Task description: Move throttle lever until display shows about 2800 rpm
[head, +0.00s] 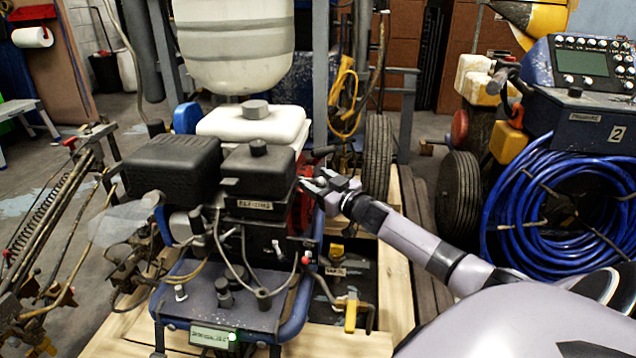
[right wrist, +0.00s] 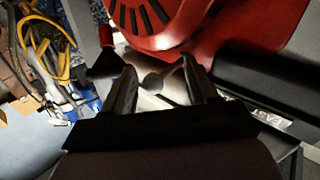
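The line striper's engine has a black box (head: 257,170) with a label on its front. My right gripper (head: 318,184) is at the right side of this box, beside the red engine housing. In the right wrist view my right gripper (right wrist: 160,72) has its fingers apart, with a small grey rounded knob (right wrist: 153,82) between them. The knob looks like the throttle lever's end; I cannot tell whether the fingers touch it. A small green display (head: 208,338) with a lit green lamp is on the front of the machine; its text is too small to read. My left gripper is out of view.
The red engine housing (right wrist: 215,25) and a dark labelled part lie close to my right fingers. A white tank (head: 252,123) stands behind the engine. A lever with a yellow handle (head: 351,312) stands below my right arm. A blue hose coil (head: 560,200) is at the right.

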